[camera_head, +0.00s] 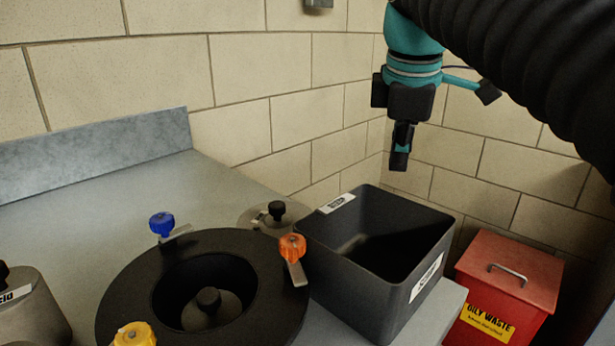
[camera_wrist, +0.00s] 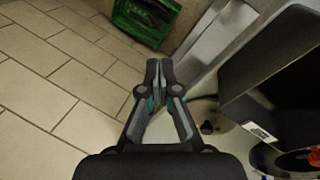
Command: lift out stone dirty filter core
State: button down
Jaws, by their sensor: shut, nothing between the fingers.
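Blue (camera_head: 161,223), orange (camera_head: 292,247) and yellow (camera_head: 134,334) knobs with clamp tabs stand around the rim. My gripper (camera_head: 399,160) is raised up and right of the housing, above the back of the dark bin, apart from the core. In the wrist view my gripper (camera_wrist: 159,68) has its fingertips together, with nothing between them.
The open dark bin (camera_head: 427,262) stands right of the housing. A grey piece with a black knob (camera_head: 276,210) sits behind the housing, and another labelled grey piece (camera_head: 35,315) stands at the left. A red oily waste box (camera_head: 510,275) is at the right. A green crate (camera_wrist: 147,18) lies beyond.

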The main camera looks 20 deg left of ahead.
aim_at(273, 204)
jog(key=w+a+f+n+g, duration=0.25)
jog(key=a+n+g, duration=0.25)
jog(key=a+n, duration=0.65)
jog(key=shift+y, duration=0.4)
jog(key=s+a, duration=0.1)
jog(key=s, duration=0.2)
jog(key=s+a, duration=0.2)
jog(key=s, duration=0.2)
jog(key=s+a+b, duration=0.1)
jog(key=s+a, duration=0.1)
jog(key=s, duration=0.1)
jog(key=shift+s, duration=0.15)
jog(key=shift+s+f, duration=0.15)
jog(key=shift+f, duration=0.65)
